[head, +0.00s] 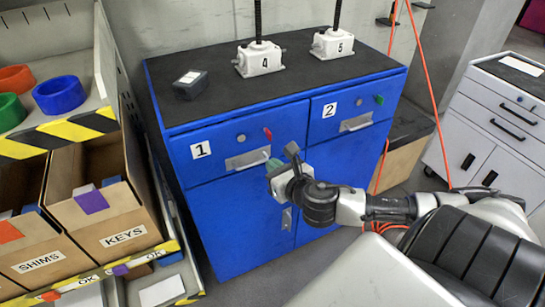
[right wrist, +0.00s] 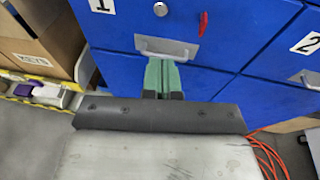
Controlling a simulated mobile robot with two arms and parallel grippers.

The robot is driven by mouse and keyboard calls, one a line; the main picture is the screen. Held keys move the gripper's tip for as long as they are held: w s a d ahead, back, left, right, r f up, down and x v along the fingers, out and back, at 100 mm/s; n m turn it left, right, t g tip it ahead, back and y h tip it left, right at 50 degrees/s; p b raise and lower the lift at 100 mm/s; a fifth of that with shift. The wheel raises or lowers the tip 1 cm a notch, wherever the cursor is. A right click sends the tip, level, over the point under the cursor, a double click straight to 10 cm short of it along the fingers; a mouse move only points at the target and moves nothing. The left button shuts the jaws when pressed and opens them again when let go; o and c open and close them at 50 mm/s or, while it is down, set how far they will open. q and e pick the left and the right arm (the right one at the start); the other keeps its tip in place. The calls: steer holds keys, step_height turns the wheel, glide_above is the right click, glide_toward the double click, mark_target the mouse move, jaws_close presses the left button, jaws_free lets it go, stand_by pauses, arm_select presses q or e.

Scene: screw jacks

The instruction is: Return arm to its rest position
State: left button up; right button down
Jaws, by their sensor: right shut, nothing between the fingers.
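My right arm reaches in from the right in the head view. Its gripper (head: 272,163) is in front of the blue cabinet (head: 235,225), just below the handle of drawer 1. In the right wrist view the green fingers of the right gripper (right wrist: 163,62) are together with nothing between them. They point at the cabinet front, close to the metal handle (right wrist: 165,47) of drawer 1; I cannot tell whether they touch it. Both drawers look closed. My left gripper is in neither view.
A shelf with a SHIMS box (head: 38,262) and a KEYS box (head: 124,236) is at left. An orange cable (head: 425,75) hangs at right, near a grey drawer unit (head: 490,120).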

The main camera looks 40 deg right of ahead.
stand_by(0.3)
steer(key=s+d+f+m+g+h, duration=0.15)
steer(key=f+m, duration=0.35)
steer(key=f, duration=0.5)
steer(key=s+d+f+m+g, duration=0.3)
steer(key=f+m, duration=0.3)
steer(key=f, duration=0.5)
steer(key=s+d+f+m+g, duration=0.3)
steer(key=f+m, duration=0.2)
steer(key=f, duration=0.5)
steer(key=s+a+f+m+g+y, duration=0.1)
steer(key=s+a+f+m+g, duration=0.2)
steer(key=s+f, duration=0.35)
steer(key=s+a+f+m, duration=0.2)
steer(key=s+f+m, duration=0.3)
steer(key=f, duration=0.2)
steer(key=s+a+f+m+g+y, duration=0.1)
steer(key=s+a+f+m, duration=0.3)
steer(key=s, duration=0.5)
steer(key=s+a+f+m+g+y, duration=0.1)
steer(key=s+a+f+m+g, duration=0.2)
steer(key=s+a, duration=0.5)
steer(key=shift+s+a+f+m, duration=0.35)
steer(key=shift+f+m, duration=0.35)
steer(key=shift+f, duration=0.25)
